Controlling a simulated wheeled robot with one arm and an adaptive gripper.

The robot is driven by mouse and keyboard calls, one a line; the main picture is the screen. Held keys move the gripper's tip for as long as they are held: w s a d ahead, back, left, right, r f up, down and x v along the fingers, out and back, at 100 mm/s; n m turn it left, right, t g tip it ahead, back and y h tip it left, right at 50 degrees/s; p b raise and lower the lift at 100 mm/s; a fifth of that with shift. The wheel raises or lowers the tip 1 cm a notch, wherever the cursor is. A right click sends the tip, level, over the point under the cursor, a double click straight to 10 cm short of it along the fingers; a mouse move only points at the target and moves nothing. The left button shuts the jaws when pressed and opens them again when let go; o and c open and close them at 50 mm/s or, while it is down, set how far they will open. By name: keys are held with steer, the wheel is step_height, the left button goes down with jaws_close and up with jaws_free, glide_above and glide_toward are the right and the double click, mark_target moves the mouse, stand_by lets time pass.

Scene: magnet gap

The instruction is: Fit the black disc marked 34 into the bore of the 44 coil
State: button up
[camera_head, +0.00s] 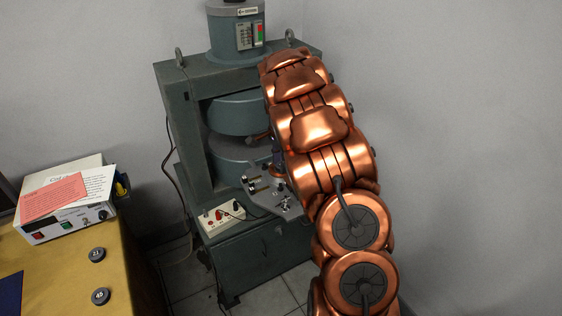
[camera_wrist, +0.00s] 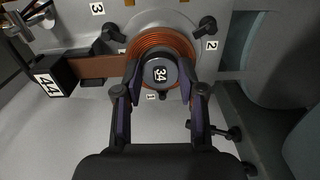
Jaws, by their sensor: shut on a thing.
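The black disc marked 34 (camera_wrist: 160,76) is between the fingertips of my gripper (camera_wrist: 160,84) in the wrist view, its number facing the camera. My gripper is shut on it. The copper coil (camera_wrist: 160,42) shows behind the disc as a wound ring. A brown strip joins it to a black block labelled 44 (camera_wrist: 48,84). The disc overlaps the middle of the coil, a little toward the bottom of the picture. It covers the bore, and I cannot tell whether it is above it or partly inside. In the head view my arm mostly hides gripper, disc and coil.
The grey magnet frame (camera_head: 180,105) with its round poles stands beside the coil's metal plate (camera_head: 270,192). Clamp knobs (camera_wrist: 208,25) surround the coil. On the yellow table (camera_head: 60,275), left, lie discs marked 21 (camera_head: 97,255) and 49 (camera_head: 101,296), near a white instrument (camera_head: 70,222).

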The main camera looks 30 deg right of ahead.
steer(key=o, duration=1.2)
steer(key=shift+f, duration=0.15)
steer(key=shift+c, duration=0.2)
step_height(320, 180, up, 12)
steer(key=s+a+r+n, duration=0.3)
steer(key=s+a+n, duration=0.1)
steer(key=s+a, duration=0.4)
steer(key=s+a+f+n, duration=0.2)
steer(key=s+a+n, duration=0.3)
steer(key=s, duration=0.5)
steer(key=s+a+f+n+g, duration=0.1)
steer(key=s+a+n, duration=0.4)
steer(key=s, duration=0.5)
steer(key=s+a+f+n+g, duration=0.1)
steer(key=s+a+n, duration=0.4)
steer(key=s, duration=0.5)
steer(key=shift+a+f+b, duration=0.4)
steer(key=shift+f+b, duration=0.05)
steer(key=shift+f, duration=0.45)
